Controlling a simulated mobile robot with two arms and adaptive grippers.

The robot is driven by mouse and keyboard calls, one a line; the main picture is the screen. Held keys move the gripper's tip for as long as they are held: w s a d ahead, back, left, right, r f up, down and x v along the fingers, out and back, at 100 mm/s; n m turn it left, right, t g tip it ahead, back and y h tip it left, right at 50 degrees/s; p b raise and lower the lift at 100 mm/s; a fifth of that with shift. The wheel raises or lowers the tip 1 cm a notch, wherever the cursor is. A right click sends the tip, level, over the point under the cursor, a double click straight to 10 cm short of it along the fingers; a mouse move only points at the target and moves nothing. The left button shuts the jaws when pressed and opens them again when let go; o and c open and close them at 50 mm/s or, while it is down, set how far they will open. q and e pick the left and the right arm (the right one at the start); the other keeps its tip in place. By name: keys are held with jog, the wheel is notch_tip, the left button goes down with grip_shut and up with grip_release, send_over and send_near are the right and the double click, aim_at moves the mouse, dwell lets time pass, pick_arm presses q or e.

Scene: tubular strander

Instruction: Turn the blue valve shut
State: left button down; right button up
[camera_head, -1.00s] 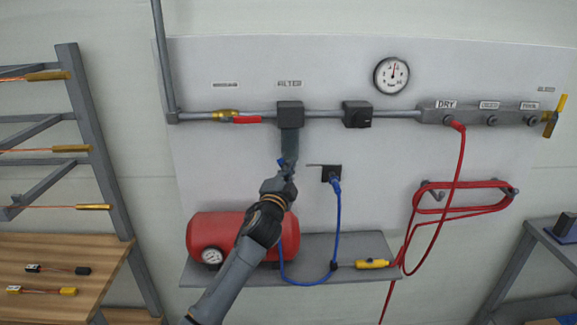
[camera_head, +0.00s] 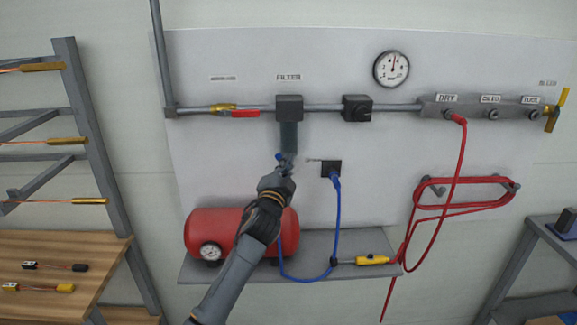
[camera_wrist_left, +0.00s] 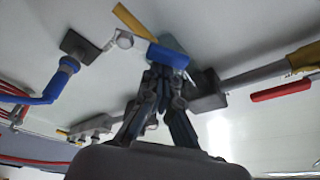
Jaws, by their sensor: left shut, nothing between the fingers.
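The blue valve (camera_head: 279,157) is a small blue handle at the lower end of the dark filter bowl (camera_head: 288,136); my gripper partly hides it. In the left wrist view the blue handle (camera_wrist_left: 168,57) lies just beyond my fingertips, with a yellow, brass-like piece (camera_wrist_left: 132,22) beside it. My left gripper (camera_head: 286,166) reaches up to the valve from below. Its fingers (camera_wrist_left: 163,80) are shut with nothing between them, close against or touching the handle; I cannot tell which. My right gripper is out of view.
A red tank (camera_head: 220,228) stands behind my forearm on a grey shelf (camera_head: 340,246). A blue hose (camera_head: 338,225) hangs right of the gripper from a dark wall fitting. A red-handled valve (camera_head: 245,114) is on the pipe, left of the filter. A red hose (camera_head: 461,160) hangs further right.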

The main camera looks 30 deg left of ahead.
pick_arm(q)
jog(key=n+b, duration=0.2)
jog(key=s+a+f+n+y+b, duration=0.1)
jog(key=a+n+y+b, duration=0.1)
jog(key=n+b, duration=0.1)
jog(key=shift+s+f+n+t+b, duration=0.15)
jog(key=shift+n+t+b, duration=0.15)
jog(key=shift+s+a+f, duration=0.1)
jog(key=shift+a+f, duration=0.05)
jog(key=shift+f, duration=0.05)
dwell(0.5)
